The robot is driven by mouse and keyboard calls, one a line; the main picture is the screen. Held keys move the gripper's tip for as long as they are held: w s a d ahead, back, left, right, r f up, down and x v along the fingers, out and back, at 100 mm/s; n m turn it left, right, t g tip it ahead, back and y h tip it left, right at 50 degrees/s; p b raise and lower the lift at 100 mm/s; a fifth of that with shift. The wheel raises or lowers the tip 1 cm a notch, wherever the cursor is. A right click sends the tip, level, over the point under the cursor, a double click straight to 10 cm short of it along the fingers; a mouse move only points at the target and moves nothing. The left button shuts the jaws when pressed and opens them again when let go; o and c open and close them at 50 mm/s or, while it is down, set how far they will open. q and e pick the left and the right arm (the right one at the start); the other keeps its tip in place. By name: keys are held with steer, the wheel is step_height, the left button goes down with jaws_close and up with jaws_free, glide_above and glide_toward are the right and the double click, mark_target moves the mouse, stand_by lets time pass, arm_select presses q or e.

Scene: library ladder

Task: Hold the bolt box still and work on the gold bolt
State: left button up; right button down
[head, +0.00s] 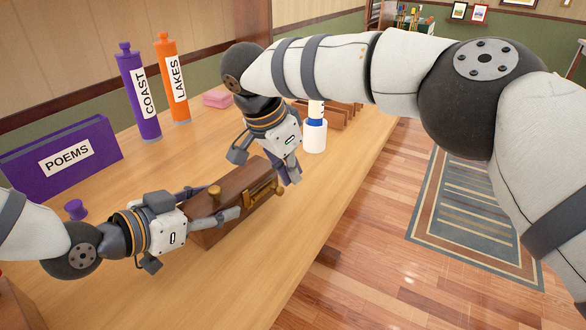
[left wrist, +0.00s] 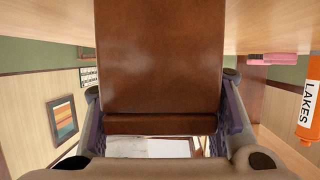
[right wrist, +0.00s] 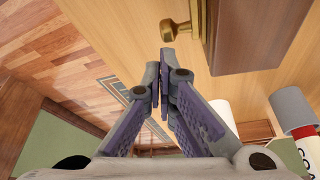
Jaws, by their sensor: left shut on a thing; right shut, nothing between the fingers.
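The bolt box (head: 238,187) is a brown wooden box on the table. My right gripper (head: 290,177) is shut and empty by the box's right end. In the right wrist view, its fingertips (right wrist: 163,75) are just below a round gold knob (right wrist: 170,30) of the bolt, apparently apart from it. Contact is hard to judge.
A white bottle (head: 314,138) with a blue band stands behind my right gripper. Purple COAST (head: 138,95) and orange LAKES (head: 174,85) tubes, a purple POEMS box (head: 62,160) and a pink block (head: 217,99) stand further back. The table's front strip is clear.

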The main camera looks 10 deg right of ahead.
steer(key=shift+s+a, duration=0.8)
steer(key=shift+s, duration=0.1)
steer(key=w+d+r, duration=0.1)
steer(key=w+d, duration=0.1)
steer(key=d, duration=0.1)
steer(key=shift+r, duration=0.4)
steer(key=v, duration=1)
steer(key=shift+a, duration=0.15)
arm_select(q)
steer(key=o, duration=1.5)
